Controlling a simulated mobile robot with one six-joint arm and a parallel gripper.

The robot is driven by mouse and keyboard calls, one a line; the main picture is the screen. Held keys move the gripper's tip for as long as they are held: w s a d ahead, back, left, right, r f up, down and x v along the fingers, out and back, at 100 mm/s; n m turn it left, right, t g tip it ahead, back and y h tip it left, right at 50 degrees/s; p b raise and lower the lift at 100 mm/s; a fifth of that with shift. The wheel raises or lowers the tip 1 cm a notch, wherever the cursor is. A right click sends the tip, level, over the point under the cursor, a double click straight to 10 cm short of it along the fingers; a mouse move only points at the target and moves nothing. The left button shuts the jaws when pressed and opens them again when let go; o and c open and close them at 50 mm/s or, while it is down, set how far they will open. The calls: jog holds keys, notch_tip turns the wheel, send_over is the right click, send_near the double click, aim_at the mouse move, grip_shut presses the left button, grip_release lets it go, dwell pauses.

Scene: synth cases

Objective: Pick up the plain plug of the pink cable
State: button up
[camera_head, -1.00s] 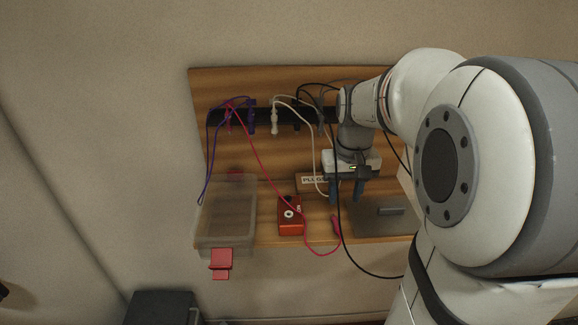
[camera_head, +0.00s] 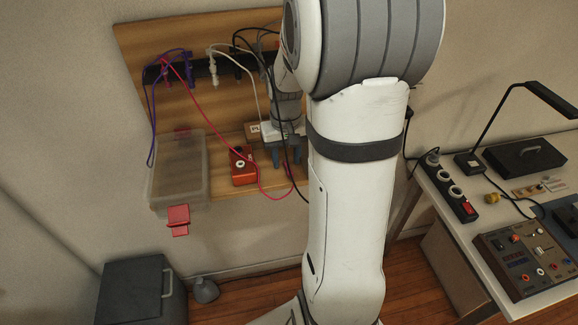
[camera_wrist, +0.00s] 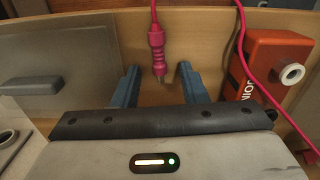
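The pink plug (camera_wrist: 157,45) hangs from its pink cable in the wrist view, with a ribbed grip and a small metal tip pointing toward my gripper. My gripper (camera_wrist: 158,78) is open, with one blue finger on each side of the tip and a gap on both sides. Neither finger touches the plug. In the head view my gripper (camera_head: 289,158) is above the shelf. The pink cable (camera_head: 220,136) runs from the rack down past the orange box and loops toward my gripper. The plug is hard to make out there, beside a black cable and my arm.
An orange box (camera_head: 243,166) with a white ring stands left of my gripper. A clear bin (camera_head: 178,170) with a red latch is further left. Purple (camera_head: 152,105), white (camera_head: 240,78) and black (camera_head: 285,150) cables hang from the rack. A workbench with equipment (camera_head: 520,262) stands at right.

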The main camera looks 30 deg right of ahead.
grip_shut()
jog(key=shift+r, duration=0.15)
dwell(0.4)
